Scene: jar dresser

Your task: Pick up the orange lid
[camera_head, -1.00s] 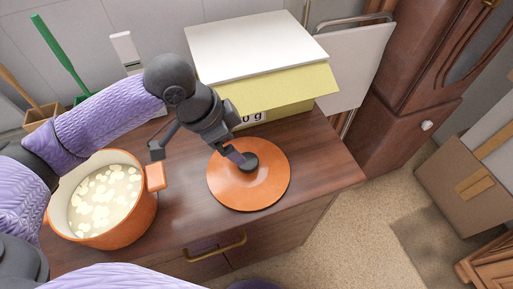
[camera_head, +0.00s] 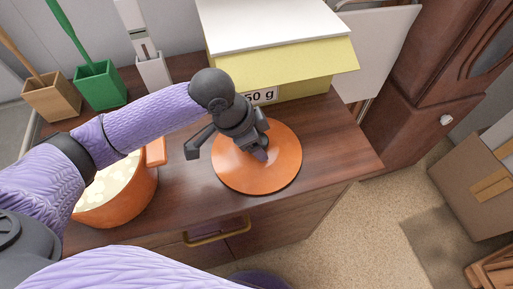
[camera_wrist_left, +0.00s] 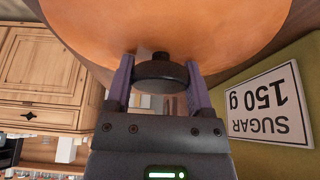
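The orange lid (camera_head: 233,172) lies flat on the brown dresser top (camera_head: 325,135), a round disc with a dark knob. My left gripper (camera_head: 259,154) reaches down over the lid's middle and hides the knob in the head view. In the left wrist view the dark knob (camera_wrist_left: 161,76) sits between the two purple fingers (camera_wrist_left: 160,85), one on each side. The fingers are apart, very close to the knob; firm contact does not show. The orange lid surface (camera_wrist_left: 165,25) fills the top of that view. My right gripper is out of view.
An orange pot (camera_head: 122,208) with pale contents stands left of the lid, partly behind my left arm. A yellow sugar box (camera_head: 300,88) with a white top stands close behind the lid. Green (camera_head: 101,88) and wooden (camera_head: 52,97) holders stand at the back left. The dresser's right end is clear.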

